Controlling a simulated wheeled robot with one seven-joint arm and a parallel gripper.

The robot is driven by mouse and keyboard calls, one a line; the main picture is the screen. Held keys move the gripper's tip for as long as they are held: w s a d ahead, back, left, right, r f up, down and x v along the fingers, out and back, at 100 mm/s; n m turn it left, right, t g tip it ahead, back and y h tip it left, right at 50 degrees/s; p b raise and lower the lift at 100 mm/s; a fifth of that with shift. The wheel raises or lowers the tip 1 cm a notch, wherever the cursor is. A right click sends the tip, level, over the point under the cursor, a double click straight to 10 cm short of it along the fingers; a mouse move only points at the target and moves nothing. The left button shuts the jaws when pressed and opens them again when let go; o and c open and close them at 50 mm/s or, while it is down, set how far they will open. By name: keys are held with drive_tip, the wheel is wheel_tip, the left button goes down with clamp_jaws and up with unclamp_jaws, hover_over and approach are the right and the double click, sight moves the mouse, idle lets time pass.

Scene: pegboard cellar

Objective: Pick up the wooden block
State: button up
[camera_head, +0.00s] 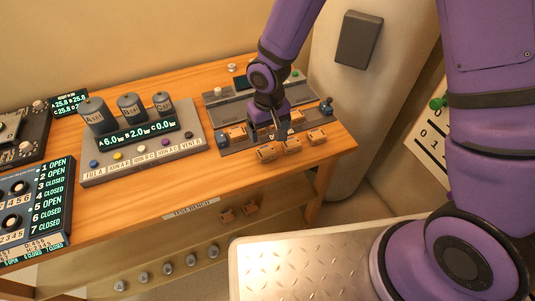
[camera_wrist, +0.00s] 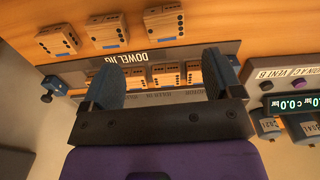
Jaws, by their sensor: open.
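Several wooden blocks with rows of dark dots are in view. In the head view, a front group lies on the tabletop: a left block (camera_head: 270,152), a middle block (camera_head: 292,145) and a right block (camera_head: 317,137). More sit in the dowel jig (camera_head: 225,149), including one at its left (camera_head: 237,133). My gripper (camera_head: 266,137) points down over the jig. In the wrist view, my open gripper (camera_wrist: 161,66) has three jig blocks (camera_wrist: 165,74) showing between its fingers, with nothing visibly held. Three tabletop blocks (camera_wrist: 107,30) lie beyond the fingertips. The frames do not single out one block.
A console with three canisters (camera_head: 130,106) and a lit display stands left of the jig. A panel of open/closed labels (camera_head: 50,195) is at the far left. The table's front edge is close to the front blocks. Bare tabletop (camera_head: 225,180) lies in front of the console.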

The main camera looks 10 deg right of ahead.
sight(266, 151)
wheel_tip(266, 151, down, 4)
drive_tip(key=shift+f, duration=0.15)
drive_tip(key=shift+a+f, duration=0.2)
drive_tip(key=shift+f, duration=1.05)
drive_tip(key=shift+a+f, duration=0.15)
drive_tip(key=shift+f, duration=1.1)
drive_tip(key=shift+c, duration=0.2)
drive_tip(key=c, duration=1)
